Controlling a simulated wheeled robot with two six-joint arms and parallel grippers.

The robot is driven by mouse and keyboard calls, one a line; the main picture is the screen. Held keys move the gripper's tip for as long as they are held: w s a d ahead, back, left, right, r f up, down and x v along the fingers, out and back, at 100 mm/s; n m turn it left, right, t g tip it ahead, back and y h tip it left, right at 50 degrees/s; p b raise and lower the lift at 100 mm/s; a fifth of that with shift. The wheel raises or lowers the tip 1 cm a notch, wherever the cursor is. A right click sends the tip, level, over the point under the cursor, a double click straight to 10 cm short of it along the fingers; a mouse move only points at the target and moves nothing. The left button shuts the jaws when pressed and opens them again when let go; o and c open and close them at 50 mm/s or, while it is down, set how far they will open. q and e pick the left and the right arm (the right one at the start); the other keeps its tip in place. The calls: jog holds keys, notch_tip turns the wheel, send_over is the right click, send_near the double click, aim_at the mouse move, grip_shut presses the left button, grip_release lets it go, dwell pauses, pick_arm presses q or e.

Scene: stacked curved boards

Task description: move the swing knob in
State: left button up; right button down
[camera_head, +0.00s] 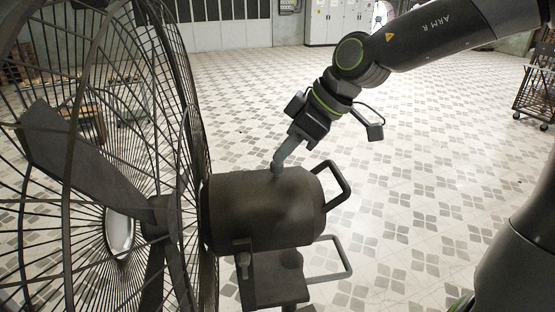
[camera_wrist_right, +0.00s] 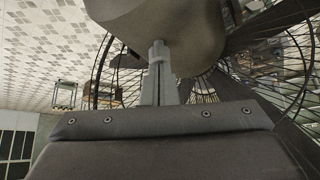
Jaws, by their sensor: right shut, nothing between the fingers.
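A large dark floor fan fills the left of the head view, with its cylindrical motor housing (camera_head: 262,212) behind the wire cage. The swing knob (camera_head: 277,168) is a small upright peg on top of the housing. It also shows in the wrist view (camera_wrist_right: 158,48), standing out from the housing. My right gripper (camera_head: 283,157) comes down from above and is shut and empty. Its fingertips are at the knob, partly covering it; I cannot tell if they touch. The closed fingers also show in the wrist view (camera_wrist_right: 160,82). My left gripper is not in view.
The wire cage (camera_head: 205,130) stands close to the left of the right gripper. A bent handle (camera_head: 341,186) sticks out from the housing's back, and another loop (camera_head: 335,262) is lower down. The tiled floor to the right is open. A wire cart (camera_head: 535,95) stands far right.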

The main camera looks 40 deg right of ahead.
jog(key=shift+f, duration=0.3)
jog(key=shift+r+p, duration=1.15)
jog(key=shift+r, duration=0.95)
jog(key=b+v, duration=0.5)
jog(key=v, duration=1.2)
